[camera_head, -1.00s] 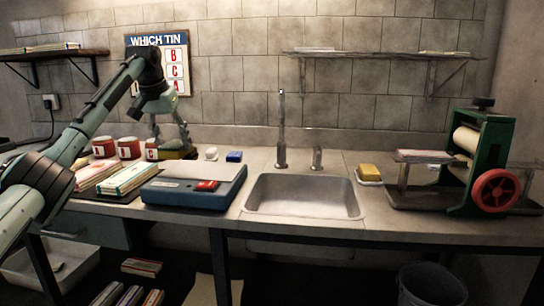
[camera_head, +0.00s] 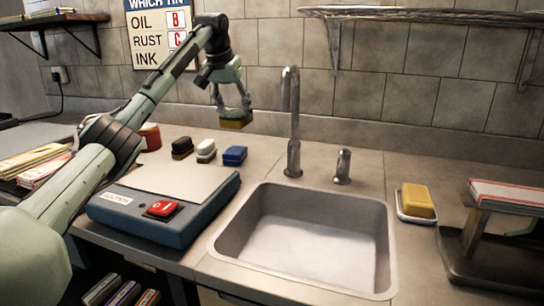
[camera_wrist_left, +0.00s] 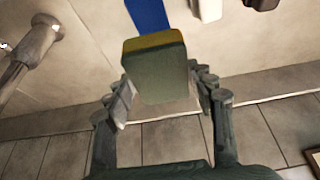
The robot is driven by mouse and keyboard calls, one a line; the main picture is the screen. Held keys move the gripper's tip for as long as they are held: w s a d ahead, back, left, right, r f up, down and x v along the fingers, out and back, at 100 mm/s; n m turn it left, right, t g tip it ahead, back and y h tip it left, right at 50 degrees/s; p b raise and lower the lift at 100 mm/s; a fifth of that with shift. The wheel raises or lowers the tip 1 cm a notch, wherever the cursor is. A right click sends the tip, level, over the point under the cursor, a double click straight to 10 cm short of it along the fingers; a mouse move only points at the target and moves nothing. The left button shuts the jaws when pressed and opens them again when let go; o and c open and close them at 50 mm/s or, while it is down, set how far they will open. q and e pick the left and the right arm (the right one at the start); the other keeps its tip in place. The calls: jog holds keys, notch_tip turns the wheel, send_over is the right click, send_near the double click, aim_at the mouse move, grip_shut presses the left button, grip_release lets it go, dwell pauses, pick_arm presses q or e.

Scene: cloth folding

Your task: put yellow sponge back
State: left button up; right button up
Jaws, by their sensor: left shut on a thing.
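My left gripper (camera_head: 232,112) is shut on a yellow block (camera_head: 236,124), held above the back of the counter near the wall. In the left wrist view the block (camera_wrist_left: 155,75) sits between the fingertips (camera_wrist_left: 160,98), with a grey-green face toward the camera and a yellow edge on top. I cannot tell for sure whether this block is a sponge. A separate yellow sponge (camera_head: 417,200) lies on a white dish (camera_head: 402,214) right of the sink. My right gripper is not in view.
A black (camera_head: 182,146), a white (camera_head: 205,149) and a blue block (camera_head: 234,154) stand in a row on the counter below my gripper. The blue-cased device (camera_head: 160,228), sink rim (camera_head: 385,250) and tall faucet (camera_head: 292,120) are close by. A wall shelf (camera_head: 410,14) is at upper right.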

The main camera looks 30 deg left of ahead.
pick_arm(q)
jog(key=d+f, duration=0.2)
jog(key=d, duration=0.1)
jog(key=d+f, duration=0.2)
jog(key=d, duration=0.1)
jog(key=d+f, duration=0.2)
jog(key=d, duration=0.2)
jog(key=shift+s, duration=0.15)
jog(key=shift+f, duration=2.05)
jog(key=o, duration=1.1)
jog(key=v, duration=1.2)
jog(key=shift+f, duration=0.1)
